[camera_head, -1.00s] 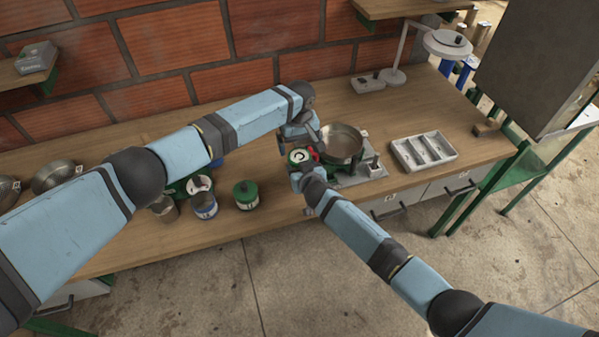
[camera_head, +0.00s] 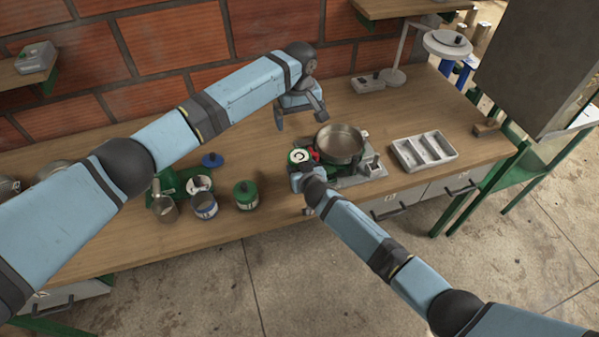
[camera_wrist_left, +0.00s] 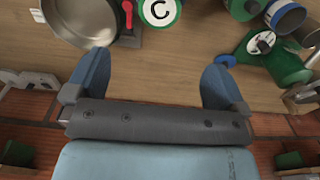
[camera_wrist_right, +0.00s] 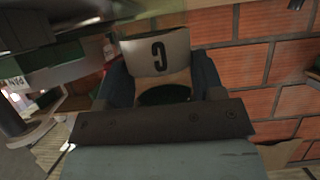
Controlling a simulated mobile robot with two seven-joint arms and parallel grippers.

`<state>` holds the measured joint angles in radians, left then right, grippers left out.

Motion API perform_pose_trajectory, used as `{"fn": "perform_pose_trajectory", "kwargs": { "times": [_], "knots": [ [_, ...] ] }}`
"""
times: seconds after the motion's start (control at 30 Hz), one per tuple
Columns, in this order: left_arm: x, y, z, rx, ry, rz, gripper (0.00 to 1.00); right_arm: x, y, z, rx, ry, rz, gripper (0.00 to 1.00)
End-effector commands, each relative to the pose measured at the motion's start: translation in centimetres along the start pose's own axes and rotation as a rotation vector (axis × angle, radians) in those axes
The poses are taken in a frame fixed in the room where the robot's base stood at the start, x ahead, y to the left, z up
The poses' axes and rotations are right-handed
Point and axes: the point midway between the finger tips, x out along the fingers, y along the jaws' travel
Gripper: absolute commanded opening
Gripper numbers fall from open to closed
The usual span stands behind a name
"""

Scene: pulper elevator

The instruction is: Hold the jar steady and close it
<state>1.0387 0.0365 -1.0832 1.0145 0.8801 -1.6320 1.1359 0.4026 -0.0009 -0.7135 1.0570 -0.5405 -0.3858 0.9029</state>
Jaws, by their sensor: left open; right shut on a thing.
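The jar's top (camera_head: 299,156), a green rim around a white disc marked C, shows beside the steel pan; it also shows at the top of the left wrist view (camera_wrist_left: 160,10). A lid appears to be on it; I cannot tell how tightly it sits. My right gripper (camera_head: 297,176) is shut on the jar; its pale side marked C (camera_wrist_right: 157,52) shows between the fingers in the right wrist view. My left gripper (camera_head: 300,113) is open and empty, apart from the jar, above and behind it. Its spread fingers show in the left wrist view (camera_wrist_left: 155,72).
A steel pan (camera_head: 340,143) with a red part beside it stands right of the jar. A grey divided tray (camera_head: 424,151) lies farther right. Open cans (camera_head: 204,205), a green-lidded jar (camera_head: 245,195) and a blue lid (camera_head: 212,160) are at left. The brick wall stands behind.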

Motion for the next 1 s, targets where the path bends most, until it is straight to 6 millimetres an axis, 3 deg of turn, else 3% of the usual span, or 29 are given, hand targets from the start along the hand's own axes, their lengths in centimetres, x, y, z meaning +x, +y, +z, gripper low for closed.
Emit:
{"fn": "perform_pose_trajectory", "kwargs": {
  "times": [0.2, 0.5, 0.53, 0.63, 0.67, 1.0],
  "knots": [
    [-2.2, 0.0, 0.0, 0.0, -0.001, 0.0, 1.0, 0.0, 0.0, 0.0, 0.0, 0.0, 0.0, 0.0],
    [-2.4, 0.0, 0.0, 0.0, -0.001, 0.0, 1.0, 0.0, 0.0, 0.0, 0.0, 0.0, 0.0, 0.0],
    [-2.4, 0.0, 0.0, 0.0, -0.001, 0.0, 1.0, 0.0, 0.0, 0.0, 0.0, 0.0, 0.0, 0.64],
    [-2.4, 0.0, 0.0, 0.0, -0.001, 0.0, 1.0, 0.0, 0.0, 0.0, 0.0, 0.0, 0.0, 0.87],
    [-2.4, 0.0, 0.0, 0.0, -0.001, 0.0, 1.0, 0.0, 0.0, 0.0, 0.0, 0.0, 0.0, 0.92],
    [-2.4, 0.0, 0.0, 0.0, -0.001, 0.0, 1.0, 0.0, 0.0, 0.0, 0.0, 0.0, 0.0, 0.92]
  ]
}}
